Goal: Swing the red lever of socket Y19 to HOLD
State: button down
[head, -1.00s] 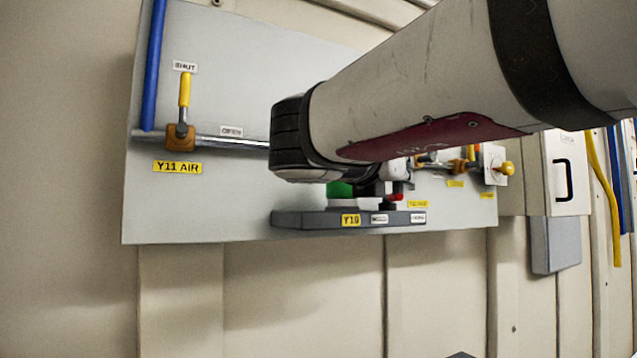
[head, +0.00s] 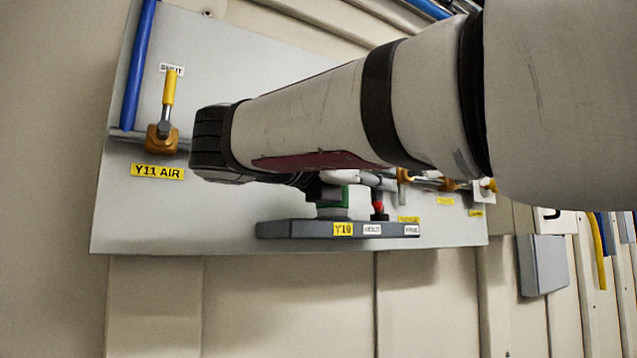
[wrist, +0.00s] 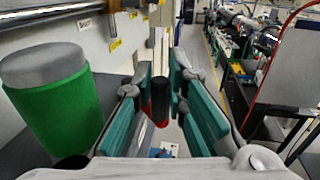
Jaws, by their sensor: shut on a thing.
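Socket Y19 is a grey block (head: 300,230) low on the wall panel, with a yellow Y19 label (head: 343,229), a HOLD label (head: 372,230) and what looks like a FREE label (head: 411,231). A green cylinder (head: 332,203) with a grey top stands on it; it also shows in the wrist view (wrist: 45,100) left of my fingers. The red lever (head: 378,209) stands almost above the HOLD label. In the wrist view my gripper (wrist: 160,90) has its teal pads around the lever's black end (wrist: 160,98), shut on it. My arm partly hides the gripper in the head view.
The Y11 AIR valve (head: 161,138) with a yellow handle sits up left on a pipe. More valves (head: 447,184) lie right of the socket. A grey box (head: 543,266) is on the wall at right. The wrist view shows an open aisle (wrist: 200,60) ahead.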

jog(key=shift+r, duration=0.15)
jog(key=c, duration=1.6)
grip_release()
jog(key=shift+o, duration=0.2)
jog(key=shift+a, duration=0.15)
jog(key=v, duration=1.1)
jog(key=shift+s+a, duration=0.25)
jog(key=shift+a, duration=0.05)
jog(key=shift+s+d, duration=0.1)
